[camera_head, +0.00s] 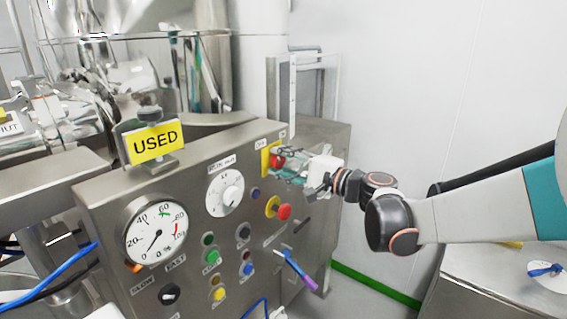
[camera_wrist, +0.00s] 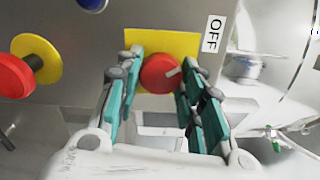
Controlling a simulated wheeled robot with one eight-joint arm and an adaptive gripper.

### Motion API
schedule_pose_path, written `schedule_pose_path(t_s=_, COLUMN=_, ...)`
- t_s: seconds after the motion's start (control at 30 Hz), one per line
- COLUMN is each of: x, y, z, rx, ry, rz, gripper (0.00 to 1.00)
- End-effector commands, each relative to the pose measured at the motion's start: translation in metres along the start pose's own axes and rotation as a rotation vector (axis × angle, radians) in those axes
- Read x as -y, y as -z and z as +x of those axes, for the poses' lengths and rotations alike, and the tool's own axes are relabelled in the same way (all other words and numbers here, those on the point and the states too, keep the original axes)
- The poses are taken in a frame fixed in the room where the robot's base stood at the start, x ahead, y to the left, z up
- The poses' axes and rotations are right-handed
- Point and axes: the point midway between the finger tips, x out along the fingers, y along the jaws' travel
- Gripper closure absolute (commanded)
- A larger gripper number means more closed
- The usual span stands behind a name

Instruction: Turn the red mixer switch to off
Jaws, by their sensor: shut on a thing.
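The red mixer switch (camera_head: 277,161) sits on a yellow plate at the upper right of the steel control panel. A white OFF label (camera_wrist: 212,34) is to the upper right of the knob. My gripper (camera_head: 287,166) reaches in from the right, its teal-padded fingers on either side of the knob. In the wrist view my gripper (camera_wrist: 158,88) is closed around the knob's sides; the exact contact is partly hidden.
A red mushroom button (camera_head: 284,211) on a yellow base sits below the switch. A white dial (camera_head: 225,193), a round gauge (camera_head: 156,233) and several coloured buttons fill the panel. A purple-and-blue pen-like item (camera_head: 300,272) sticks out lower down.

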Motion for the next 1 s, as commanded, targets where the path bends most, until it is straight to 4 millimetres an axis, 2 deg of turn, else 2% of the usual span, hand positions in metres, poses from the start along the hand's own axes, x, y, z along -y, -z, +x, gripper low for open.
schedule_pose_path(t_s=0.33, x=-0.0006, y=-0.0005, z=-0.0003, rx=0.001, ry=-0.002, rz=-0.152, gripper=0.88)
schedule_pose_path(t_s=0.9, x=-0.0010, y=-0.0006, z=-0.0004, rx=0.001, ry=-0.002, rz=-0.184, gripper=0.88)
schedule_pose_path(t_s=0.93, x=-0.0010, y=-0.0006, z=-0.0004, rx=0.001, ry=-0.002, rz=-0.184, gripper=0.62)
schedule_pose_path(t_s=1.0, x=-0.0010, y=-0.0006, z=-0.0004, rx=0.001, ry=-0.002, rz=-0.184, gripper=0.46)
